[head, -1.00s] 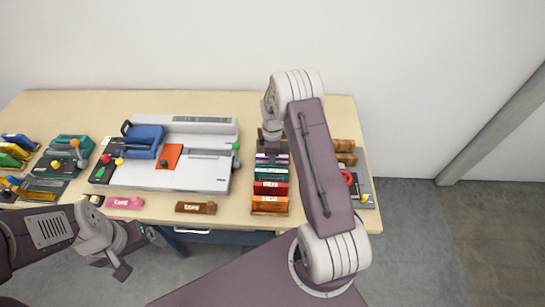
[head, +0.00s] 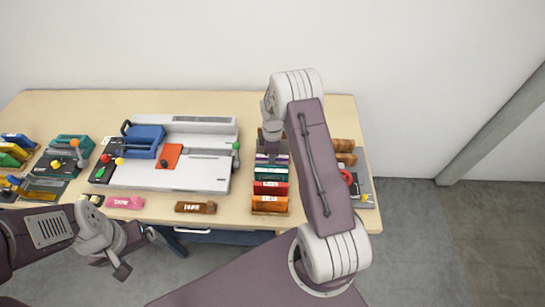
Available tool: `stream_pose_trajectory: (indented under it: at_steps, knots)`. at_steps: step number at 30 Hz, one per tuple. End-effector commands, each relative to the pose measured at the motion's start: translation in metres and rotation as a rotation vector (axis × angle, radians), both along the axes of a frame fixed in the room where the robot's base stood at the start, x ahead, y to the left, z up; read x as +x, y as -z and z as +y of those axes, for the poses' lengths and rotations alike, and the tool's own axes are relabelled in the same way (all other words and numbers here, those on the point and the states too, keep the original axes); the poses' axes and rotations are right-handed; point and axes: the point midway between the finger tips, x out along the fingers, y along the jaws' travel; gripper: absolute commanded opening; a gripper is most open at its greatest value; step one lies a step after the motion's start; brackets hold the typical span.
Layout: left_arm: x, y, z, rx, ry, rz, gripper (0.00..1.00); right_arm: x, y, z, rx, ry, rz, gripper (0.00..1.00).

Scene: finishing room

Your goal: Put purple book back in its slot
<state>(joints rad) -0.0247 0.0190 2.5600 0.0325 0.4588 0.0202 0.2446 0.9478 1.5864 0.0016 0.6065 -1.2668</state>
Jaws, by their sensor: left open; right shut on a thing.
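The row of books stands in a wooden rack (head: 270,211) on the right part of the table. A purple book (head: 268,158) shows near the far end of the row, beyond the teal book (head: 268,173), the red book (head: 270,188) and the orange book (head: 269,203). My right gripper (head: 271,149) is over the far end of the row, at the purple book, and is shut on it; its fingertips are mostly hidden by its own body. My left gripper (head: 143,240) is open and empty, low in front of the table's front edge.
A grey machine (head: 207,175) with a blue clamp (head: 145,140) fills the table's middle. A pink block (head: 125,202) and a brown block (head: 195,207) lie along the front edge. Coloured items stand at far left. My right arm hides part of the table right of the rack.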

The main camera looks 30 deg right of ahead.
Motion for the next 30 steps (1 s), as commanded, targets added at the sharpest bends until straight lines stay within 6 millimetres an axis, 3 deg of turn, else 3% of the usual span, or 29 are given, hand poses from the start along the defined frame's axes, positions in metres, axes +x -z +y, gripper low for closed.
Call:
stream_pose_trajectory:
  at_steps: [15, 16, 17, 30]
  knots:
    - [0.0001, 0.0082, -0.0001, 0.0, 0.0, 0.0, 0.88, 0.0004, 0.0112, -0.0001, -0.001, 0.0, -0.001, 0.0]
    - [0.0, 0.008, -0.0001, 0.0, 0.0, 0.0, 0.88, 0.0004, 0.011, -0.0001, -0.001, 0.0, -0.001, 0.19]
    - [0.0, 0.0075, 0.0, 0.0, 0.0, 0.0, 0.88, 0.0004, 0.0104, -0.0001, -0.001, 0.0, -0.001, 0.25]
    - [-0.0001, 0.0004, 0.0, 0.0, 0.0, 0.0, 0.88, 0.0001, 0.0022, -0.0001, 0.0, 0.0, 0.0, 0.25]
